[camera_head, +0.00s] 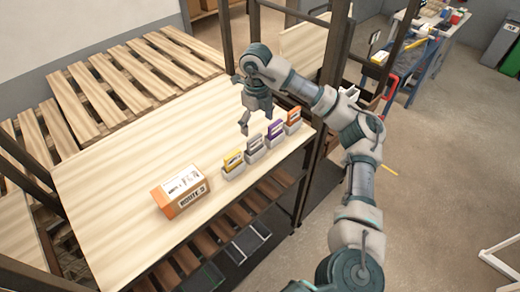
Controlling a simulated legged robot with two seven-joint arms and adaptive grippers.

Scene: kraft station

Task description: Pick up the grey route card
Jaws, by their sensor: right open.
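The grey route card (253,144) stands upright in a small white holder, second from the left in a row near the table's front edge. A yellow card (233,160) is to its left, a purple card (275,130) and an orange card (293,115) to its right, each in its own holder. My right gripper (257,127) hangs open and empty, pointing down, just behind and above the grey card. It looks apart from the card, though the exact gap cannot be told. My left gripper is not in view.
An orange and white box (181,191) marked "ROUTE" lies on the wooden table (120,215) left of the cards. A dark rack post (325,110) stands close to my right arm. Wooden pallets (135,80) lie behind the table. The table's left part is clear.

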